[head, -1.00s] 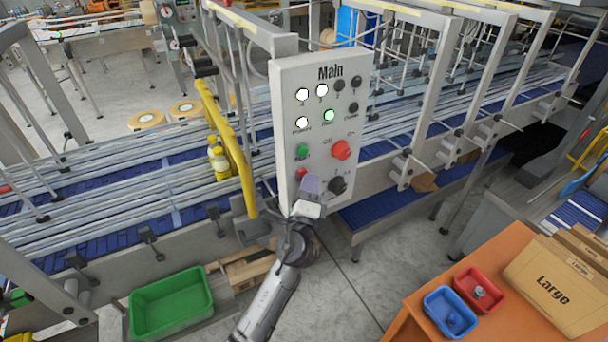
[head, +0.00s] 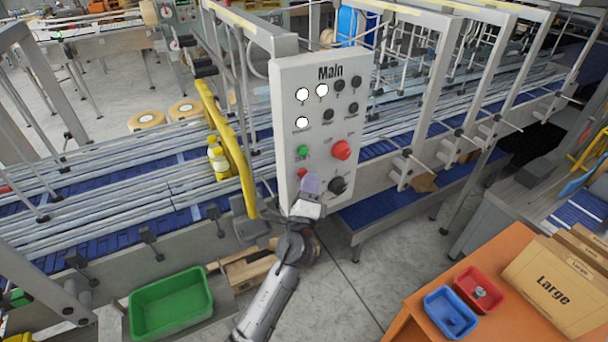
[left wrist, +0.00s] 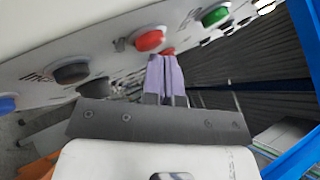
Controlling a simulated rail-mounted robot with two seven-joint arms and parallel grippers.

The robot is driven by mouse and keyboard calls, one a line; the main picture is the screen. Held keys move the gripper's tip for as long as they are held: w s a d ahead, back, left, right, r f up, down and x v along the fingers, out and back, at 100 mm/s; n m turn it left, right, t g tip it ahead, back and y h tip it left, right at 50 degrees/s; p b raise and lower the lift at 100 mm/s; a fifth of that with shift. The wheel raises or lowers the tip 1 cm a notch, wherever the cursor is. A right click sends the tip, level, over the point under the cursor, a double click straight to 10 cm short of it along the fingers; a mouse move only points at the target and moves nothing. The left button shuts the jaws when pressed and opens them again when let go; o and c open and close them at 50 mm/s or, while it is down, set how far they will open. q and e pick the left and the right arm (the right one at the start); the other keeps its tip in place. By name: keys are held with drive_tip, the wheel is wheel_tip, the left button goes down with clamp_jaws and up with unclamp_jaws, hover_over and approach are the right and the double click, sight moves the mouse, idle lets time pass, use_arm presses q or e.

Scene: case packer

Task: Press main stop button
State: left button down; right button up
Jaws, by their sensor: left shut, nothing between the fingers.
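The grey control panel (head: 318,132) headed "Main" stands upright in the head view. Its small red button (head: 302,173) is at the lower left, below a green button (head: 303,151). A larger red knob (head: 341,150) sits to the right, above a black knob (head: 337,185). My left gripper (head: 311,184) is shut and empty, its purple fingertips at the small red button. In the left wrist view the fingers (left wrist: 166,78) reach a red button (left wrist: 168,51) that they partly hide; whether they touch it is unclear. My right gripper is out of view.
The conveyor with blue belts and rails (head: 110,180) runs behind the panel. A yellow rail (head: 240,165) and yellow bottles (head: 218,158) are to its left. A green bin (head: 170,303) is on the floor. An orange table (head: 440,285) holds red and blue trays and a box.

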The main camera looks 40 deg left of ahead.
use_arm(q)
drive_tip(key=shift+s+d, duration=0.25)
drive_tip(key=shift+d, duration=0.35)
drive_tip(key=d, duration=0.1)
drive_tip(key=s+d, duration=0.1)
drive_tip(key=d, duration=0.2)
drive_tip(key=shift+s+d+b, duration=0.25)
drive_tip(key=shift+d+b, duration=0.1)
drive_tip(key=shift+d, duration=0.05)
idle(0.8)
